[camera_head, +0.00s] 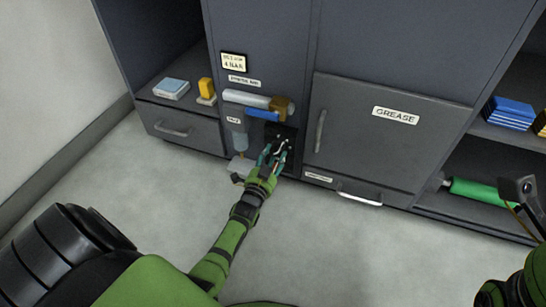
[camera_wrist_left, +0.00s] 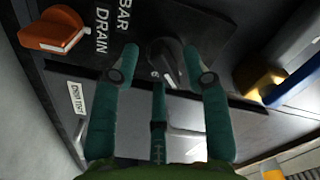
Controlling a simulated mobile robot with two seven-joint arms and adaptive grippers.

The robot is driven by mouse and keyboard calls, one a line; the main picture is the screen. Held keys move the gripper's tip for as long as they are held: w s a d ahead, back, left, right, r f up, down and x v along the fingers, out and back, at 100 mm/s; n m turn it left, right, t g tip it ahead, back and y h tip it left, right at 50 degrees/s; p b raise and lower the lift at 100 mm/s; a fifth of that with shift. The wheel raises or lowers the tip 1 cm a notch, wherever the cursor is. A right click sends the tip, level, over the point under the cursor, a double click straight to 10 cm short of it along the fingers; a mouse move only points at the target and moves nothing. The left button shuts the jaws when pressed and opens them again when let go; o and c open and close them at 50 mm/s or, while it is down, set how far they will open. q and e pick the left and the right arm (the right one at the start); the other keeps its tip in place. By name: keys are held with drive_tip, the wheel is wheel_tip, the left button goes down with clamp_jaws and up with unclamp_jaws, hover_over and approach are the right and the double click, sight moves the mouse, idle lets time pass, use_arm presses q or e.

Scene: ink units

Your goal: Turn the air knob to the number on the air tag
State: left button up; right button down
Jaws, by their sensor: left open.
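The air tag (camera_head: 234,62), a cream plate with a black frame, is on the cabinet front in the head view; its lower line seems to read 4 BAR. The dark round air knob (camera_wrist_left: 172,56) is on a black panel marked BAR in the left wrist view. My left gripper (camera_head: 275,152) is open in front of that panel. The dial numbers are not readable, and in the head view the fingers largely cover the knob.
An orange drain knob (camera_wrist_left: 52,30) is beside the air knob. A grey cylinder (camera_head: 246,98) and blue handle (camera_head: 262,115) are just above my gripper. The GREASE door (camera_head: 365,140) is to the right. The floor (camera_head: 330,240) in front is clear.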

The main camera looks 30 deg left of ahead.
use_arm(q)
drive_tip(key=shift+s, duration=0.1)
drive_tip(key=v, duration=1.2)
